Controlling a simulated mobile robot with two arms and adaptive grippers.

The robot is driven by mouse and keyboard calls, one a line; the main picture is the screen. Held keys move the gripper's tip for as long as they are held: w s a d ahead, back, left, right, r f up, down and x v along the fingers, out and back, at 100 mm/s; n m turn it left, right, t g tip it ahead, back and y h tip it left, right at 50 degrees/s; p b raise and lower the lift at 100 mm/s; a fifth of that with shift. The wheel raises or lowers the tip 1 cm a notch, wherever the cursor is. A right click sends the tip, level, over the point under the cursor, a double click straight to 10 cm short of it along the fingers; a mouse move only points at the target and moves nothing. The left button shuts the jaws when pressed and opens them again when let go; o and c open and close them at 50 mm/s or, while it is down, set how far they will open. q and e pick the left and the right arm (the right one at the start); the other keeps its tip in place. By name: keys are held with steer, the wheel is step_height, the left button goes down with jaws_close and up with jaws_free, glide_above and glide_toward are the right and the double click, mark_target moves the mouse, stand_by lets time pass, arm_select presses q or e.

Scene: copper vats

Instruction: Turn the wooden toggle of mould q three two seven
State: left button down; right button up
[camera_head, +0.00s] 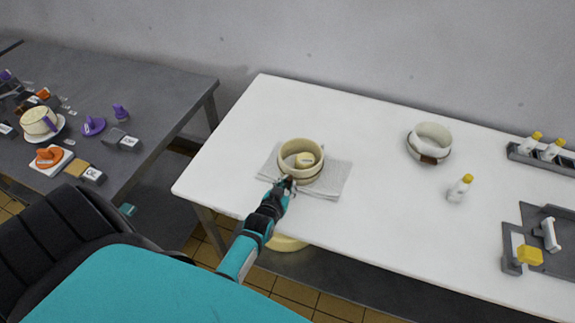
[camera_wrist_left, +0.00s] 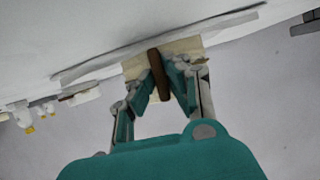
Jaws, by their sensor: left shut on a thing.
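A cream round mould (camera_head: 301,158) stands on a folded pale cloth (camera_head: 335,178) on the white table. My left gripper (camera_head: 287,183) is at its near side. In the left wrist view, the left gripper (camera_wrist_left: 164,82) is shut on a dark brown wooden toggle (camera_wrist_left: 158,68) in front of the pale mould wall (camera_wrist_left: 187,46). The toggle looks nearly upright there, with a slight tilt. A second, whiter mould (camera_head: 431,136) with a brown toggle (camera_head: 428,160) stands further right. I cannot read a number on either mould. My right gripper is not in view.
A grey rack (camera_head: 553,161) of bottles and a grey tray (camera_head: 560,245) are at the far right. A dark table (camera_head: 150,85) with cups and stamps is at left.

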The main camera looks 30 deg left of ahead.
arm_select(q)
steer(key=c, duration=1.6)
jaws_free()
steer(key=shift+c, duration=0.2)
steer(key=v, duration=1.2)
